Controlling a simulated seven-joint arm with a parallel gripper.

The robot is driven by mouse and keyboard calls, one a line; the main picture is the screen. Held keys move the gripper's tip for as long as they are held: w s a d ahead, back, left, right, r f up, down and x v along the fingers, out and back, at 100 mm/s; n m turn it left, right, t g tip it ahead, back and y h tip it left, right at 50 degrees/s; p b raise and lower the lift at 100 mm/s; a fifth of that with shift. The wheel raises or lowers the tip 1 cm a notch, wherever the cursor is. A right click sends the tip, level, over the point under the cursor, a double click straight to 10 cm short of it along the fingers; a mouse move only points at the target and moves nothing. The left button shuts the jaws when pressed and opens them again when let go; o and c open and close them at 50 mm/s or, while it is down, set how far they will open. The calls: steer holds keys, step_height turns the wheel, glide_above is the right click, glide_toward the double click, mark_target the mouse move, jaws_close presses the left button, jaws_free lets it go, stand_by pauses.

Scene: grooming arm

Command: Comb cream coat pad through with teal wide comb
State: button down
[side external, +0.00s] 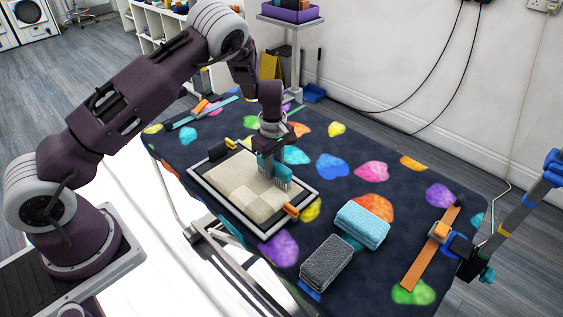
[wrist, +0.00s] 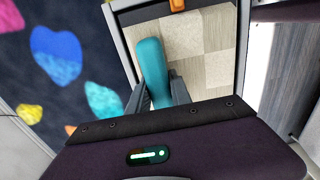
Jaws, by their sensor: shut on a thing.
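The cream coat pad (side external: 239,192) lies in a framed tray (side external: 205,197) on the dark table with bright patches. It shows a checker of lighter and darker squares, also seen in the wrist view (wrist: 205,45). The teal wide comb (side external: 274,172) is held by my gripper (side external: 271,146), tines pointing down at the right part of the pad. I cannot tell whether the tine tips touch the pad. In the wrist view the teal comb (wrist: 152,70) sits between my two fingers (wrist: 165,92), which are shut on it.
A yellow-black clamp (side external: 230,143) and an orange one (side external: 290,210) sit on the tray's frame. A folded blue towel (side external: 362,226) and a grey towel (side external: 327,262) lie to the right. An orange strap (side external: 432,250) lies near the right edge, by a blue-grey post (side external: 530,200).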

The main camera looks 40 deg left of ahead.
steer(key=shift+s, duration=2.35)
steer(key=s, duration=0.8)
steer(key=shift+s+d, duration=0.1)
steer(key=shift+s, duration=0.05)
steer(key=w, duration=0.8)
steer(key=shift+w, duration=0.25)
steer(key=shift+w, duration=0.1)
steer(key=w, duration=0.8)
steer(key=shift+s, duration=0.1)
